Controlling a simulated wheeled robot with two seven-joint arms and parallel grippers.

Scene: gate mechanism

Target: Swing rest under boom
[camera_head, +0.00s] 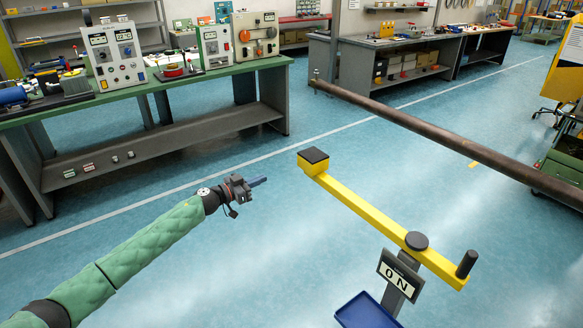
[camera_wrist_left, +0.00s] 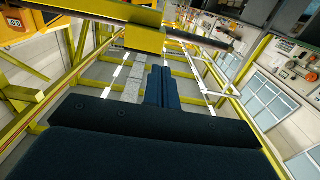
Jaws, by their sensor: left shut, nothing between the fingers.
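The rest is a yellow arm (camera_head: 367,207) with a black pad on a yellow block at its far end. It turns on a dark round pivot (camera_head: 416,241) and has an upright black handle (camera_head: 467,264) at its near end. The boom (camera_head: 430,136) is a long brown pole running from upper middle to the right edge. The rest's pad lies left of the boom, apart from it. My left gripper (camera_head: 260,181) is shut and empty, left of the pad, touching nothing. Its fingers show in the left wrist view (camera_wrist_left: 162,86). My right gripper is not in view.
A green-topped bench (camera_head: 150,91) with instruments stands at upper left, a grey bench (camera_head: 345,58) behind the boom. The blue floor around the rest is clear.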

